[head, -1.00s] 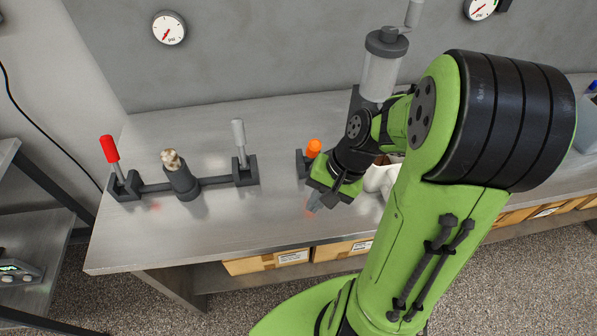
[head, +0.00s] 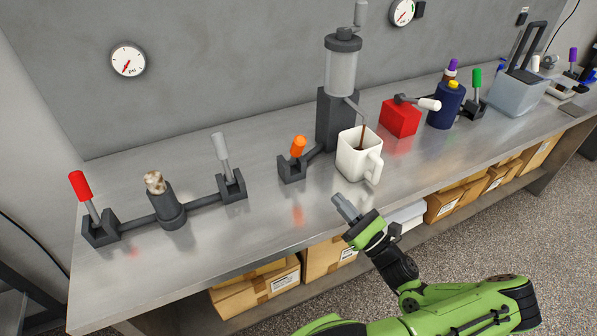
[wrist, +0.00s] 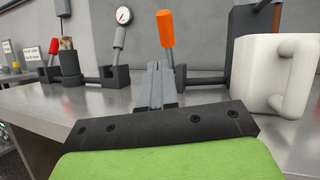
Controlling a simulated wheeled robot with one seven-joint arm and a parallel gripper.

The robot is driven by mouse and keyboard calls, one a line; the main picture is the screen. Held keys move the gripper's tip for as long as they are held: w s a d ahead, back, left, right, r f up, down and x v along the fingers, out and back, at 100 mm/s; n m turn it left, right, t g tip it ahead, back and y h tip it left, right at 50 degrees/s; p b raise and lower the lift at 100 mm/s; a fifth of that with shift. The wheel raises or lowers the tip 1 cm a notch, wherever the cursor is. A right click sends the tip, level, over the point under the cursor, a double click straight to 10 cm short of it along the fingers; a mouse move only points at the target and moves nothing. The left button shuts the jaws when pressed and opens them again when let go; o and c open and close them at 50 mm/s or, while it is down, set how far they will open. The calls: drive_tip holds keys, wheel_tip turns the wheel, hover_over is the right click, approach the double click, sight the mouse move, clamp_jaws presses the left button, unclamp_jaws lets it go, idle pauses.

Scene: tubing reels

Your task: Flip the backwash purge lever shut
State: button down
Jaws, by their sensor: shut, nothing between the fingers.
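No readable label shows which lever is the backwash purge lever. An orange-handled lever (head: 299,147) stands nearly upright in a dark bracket, piped to a grey cylinder (head: 341,70). It also shows just beyond my fingers in the wrist view (wrist: 166,28). A red lever (head: 80,186) tilts left and a grey lever (head: 221,150) stands near upright, either side of a dark fitting (head: 162,197). Green (head: 475,80) and purple (head: 572,57) levers stand farther right. My gripper (head: 345,207) is shut and empty near the bench's front edge, apart from the orange lever.
A white mug (head: 351,162) sits right of the orange lever; a thin brown stream runs from the spout into it. A red block (head: 399,117), a dark blue bottle (head: 445,104) and a clear bin (head: 515,93) stand farther right. The bench front-left is clear.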

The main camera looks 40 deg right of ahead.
sight(301, 151)
drive_tip(key=shift+s+d+m+h, duration=0.25)
drive_tip(key=shift+d+m+h, duration=0.05)
drive_tip(key=shift+h, duration=0.1)
drive_tip(key=x, duration=1.4)
drive_tip(key=shift+r, duration=0.1)
drive_tip(key=shift+r+p, duration=0.1)
drive_tip(key=shift+p, duration=0.35)
